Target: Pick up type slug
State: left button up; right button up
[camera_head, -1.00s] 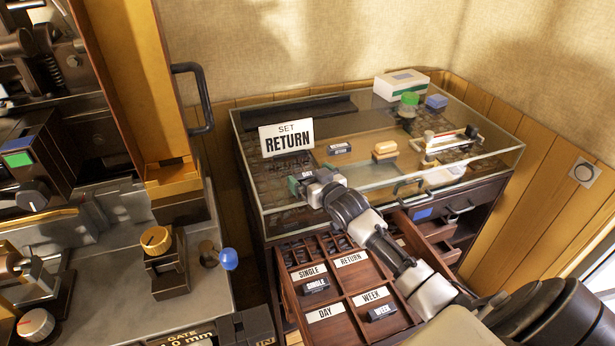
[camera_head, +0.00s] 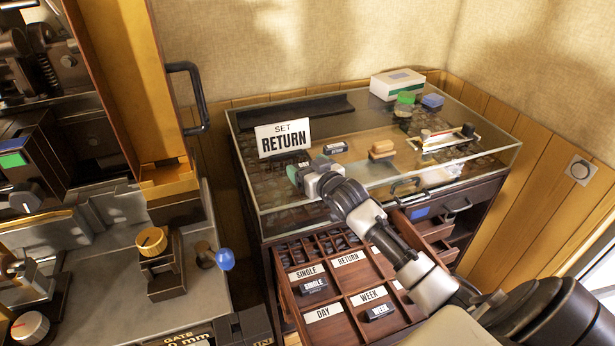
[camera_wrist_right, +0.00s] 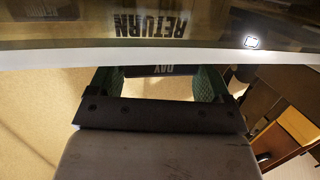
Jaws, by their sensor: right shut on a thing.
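My right gripper (camera_head: 300,172) is over the glass top of the cabinet, just below the SET RETURN sign (camera_head: 283,138). In the right wrist view the gripper (camera_wrist_right: 157,84) is shut on a dark type slug (camera_wrist_right: 170,70), whose upside-down lettering reads DAY, between its green fingers. A dark slug with a pale label (camera_head: 335,148) lies on the glass to the right of the gripper. The SINGLE slug (camera_head: 314,286) and the WEEK slug (camera_head: 379,312) lie in compartments of the open type drawer (camera_head: 345,290). The DAY compartment shows no slug. My left gripper is not in view.
A tan block (camera_head: 382,150), a pale tray with small tools (camera_head: 442,139), a white box (camera_head: 398,84) and green and blue items stand on the glass. Small open drawers (camera_head: 437,228) are at the right. Machinery with a blue knob (camera_head: 225,260) stands at the left.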

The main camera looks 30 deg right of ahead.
jog(key=s+d+r+b, duration=0.2)
jog(key=s+d+r, duration=0.4)
jog(key=s+r, duration=0.3)
jog(key=s+a+f, duration=0.6)
jog(key=a+f, duration=0.4)
jog(key=a, duration=0.1)
jog(key=s+a, duration=0.8)
jog(key=a, duration=0.5)
jog(key=shift+a+f+y, duration=0.25)
jog(key=shift+a+y, duration=0.05)
jog(key=shift+a, duration=0.05)
jog(key=shift+s+d, duration=0.1)
jog(key=shift+s, duration=0.1)
